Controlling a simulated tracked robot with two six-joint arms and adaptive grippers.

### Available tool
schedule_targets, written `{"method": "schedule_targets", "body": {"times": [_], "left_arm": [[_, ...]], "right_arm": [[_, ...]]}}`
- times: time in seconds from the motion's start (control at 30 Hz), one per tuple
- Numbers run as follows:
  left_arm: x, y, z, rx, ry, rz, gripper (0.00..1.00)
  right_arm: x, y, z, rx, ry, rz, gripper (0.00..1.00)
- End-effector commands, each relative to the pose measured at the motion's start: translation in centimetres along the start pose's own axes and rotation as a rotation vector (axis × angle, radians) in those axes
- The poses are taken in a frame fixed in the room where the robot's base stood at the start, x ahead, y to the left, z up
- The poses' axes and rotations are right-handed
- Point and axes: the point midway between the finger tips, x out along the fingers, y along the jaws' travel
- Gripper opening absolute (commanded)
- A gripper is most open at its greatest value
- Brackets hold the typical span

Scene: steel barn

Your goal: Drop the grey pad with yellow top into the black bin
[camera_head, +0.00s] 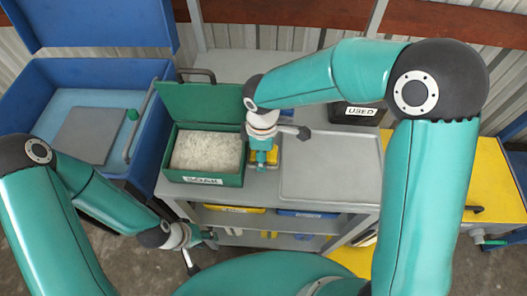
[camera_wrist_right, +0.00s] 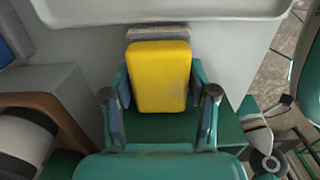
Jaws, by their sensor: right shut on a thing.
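The pad has a yellow top and a grey base. It shows in the right wrist view (camera_wrist_right: 160,78) between the two fingers of my right gripper (camera_wrist_right: 160,96). In the head view my right gripper (camera_head: 264,158) points down, shut on the pad, just right of the green box. How high the pad is above the bench is hard to tell. The black bin (camera_head: 340,112), labelled USED, stands behind the grey tray and is partly hidden by my right arm. My left gripper (camera_head: 208,240) hangs low in front of the bench; its fingers are too small to read.
The open green SOAK box (camera_head: 203,180) holds pale granular stuff, left of my right gripper. An empty grey tray (camera_head: 330,190) lies to the right. A blue chest (camera_head: 35,85) stands at the left, a yellow cabinet (camera_head: 490,170) at the right. Shelves with bins lie below.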

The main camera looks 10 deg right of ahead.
Motion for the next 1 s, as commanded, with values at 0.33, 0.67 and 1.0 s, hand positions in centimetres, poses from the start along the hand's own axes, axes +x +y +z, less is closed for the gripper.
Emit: {"method": "schedule_targets", "body": {"times": [0.33, 0.67, 1.0], "left_arm": [[0.2, -0.1, 0.0, 0.000, 0.000, 0.000, 0.40], [0.1, 0.0, 0.0, 0.000, 0.000, 0.000, 0.40], [0.0, 0.0, 0.0, 0.000, 0.000, 0.000, 0.40]], "right_arm": [[0.2, 0.0, 0.0, -0.001, 0.000, 0.000, 0.82], [0.0, 0.0, -0.1, -0.001, 0.000, 0.000, 0.82], [-4.1, 0.1, -0.2, -0.001, 0.004, 0.005, 0.82]]}}
